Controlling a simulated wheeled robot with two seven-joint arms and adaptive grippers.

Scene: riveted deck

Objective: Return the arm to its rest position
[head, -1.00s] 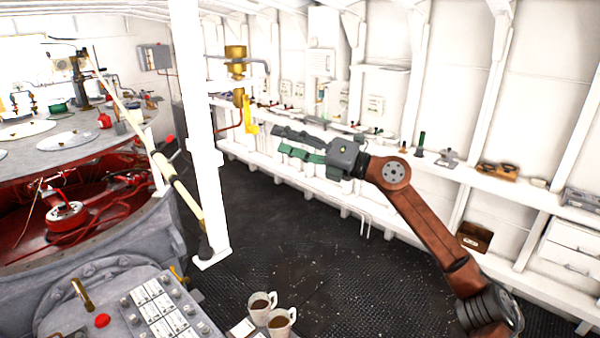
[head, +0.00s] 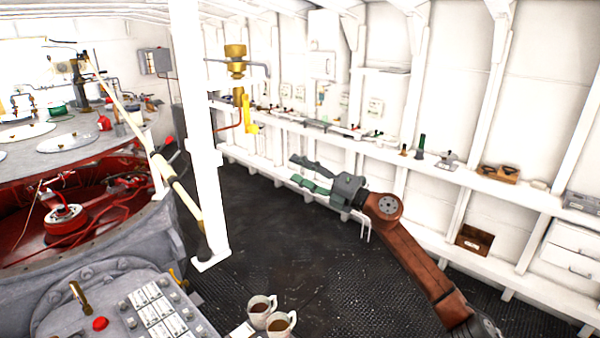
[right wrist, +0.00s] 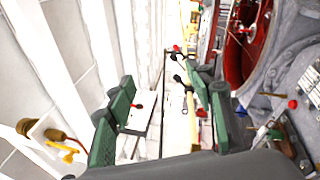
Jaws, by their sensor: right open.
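My right arm reaches in from the lower right in the head view, with its brown link running up to the grey wrist. My right gripper (head: 299,171) is open and empty, its two fingers apart and pointing left over the open deck, in front of the shelf wall. In the right wrist view the green finger pads (right wrist: 165,110) stand apart with nothing between them. My left gripper is not in view.
A white post (head: 203,150) stands left of the gripper. A long white shelf (head: 480,185) with small items lines the right wall. Two mugs (head: 280,322) stand near a grey console (head: 110,290). The dark deck (head: 290,235) is clear in the middle.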

